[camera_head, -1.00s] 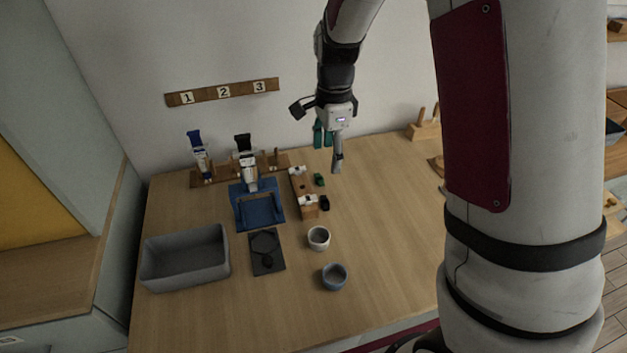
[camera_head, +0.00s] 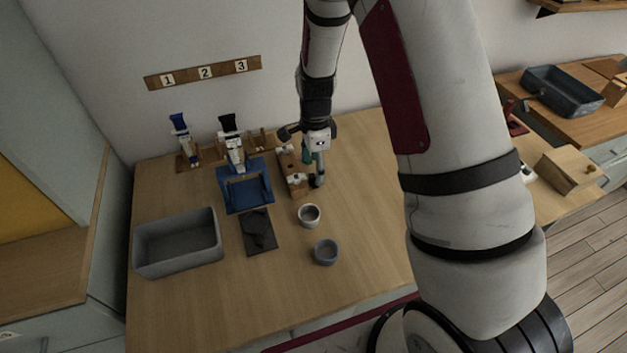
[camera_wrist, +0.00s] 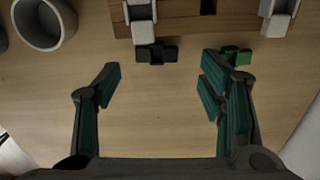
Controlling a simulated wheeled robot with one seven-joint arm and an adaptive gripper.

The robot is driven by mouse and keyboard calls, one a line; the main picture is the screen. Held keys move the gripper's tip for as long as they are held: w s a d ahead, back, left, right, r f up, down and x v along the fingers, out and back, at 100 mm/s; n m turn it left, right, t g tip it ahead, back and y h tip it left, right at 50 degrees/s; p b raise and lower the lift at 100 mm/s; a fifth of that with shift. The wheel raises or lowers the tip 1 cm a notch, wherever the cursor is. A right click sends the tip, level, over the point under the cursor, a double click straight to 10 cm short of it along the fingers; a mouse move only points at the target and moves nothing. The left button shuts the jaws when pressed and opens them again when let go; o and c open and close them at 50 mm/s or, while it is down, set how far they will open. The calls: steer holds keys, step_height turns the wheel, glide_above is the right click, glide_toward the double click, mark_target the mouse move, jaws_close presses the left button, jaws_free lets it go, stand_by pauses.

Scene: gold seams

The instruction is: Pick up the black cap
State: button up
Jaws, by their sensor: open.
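The black cap (camera_wrist: 157,53) lies on the wooden table in the wrist view, against the side of a wooden rack (camera_wrist: 190,18) with white clips. A similar green piece (camera_wrist: 237,55) lies to its right along the same rack. My gripper (camera_wrist: 160,88) is open and empty, its two green-padded fingers spread wide. In the head view my gripper (camera_head: 318,172) hangs over the right side of the rack and largely hides the cap.
A white cup (camera_head: 309,215) and a blue-grey cup (camera_head: 326,252) stand in front of the rack. To the left are a blue stand (camera_head: 245,190), a dark mat (camera_head: 258,232) and a grey bin (camera_head: 180,262). The table to the right is clear.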

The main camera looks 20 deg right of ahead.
mark_target(313, 181)
steer(key=shift+s+f, duration=0.15)
steer(key=shift+f, duration=1.65)
steer(key=c, duration=0.9)
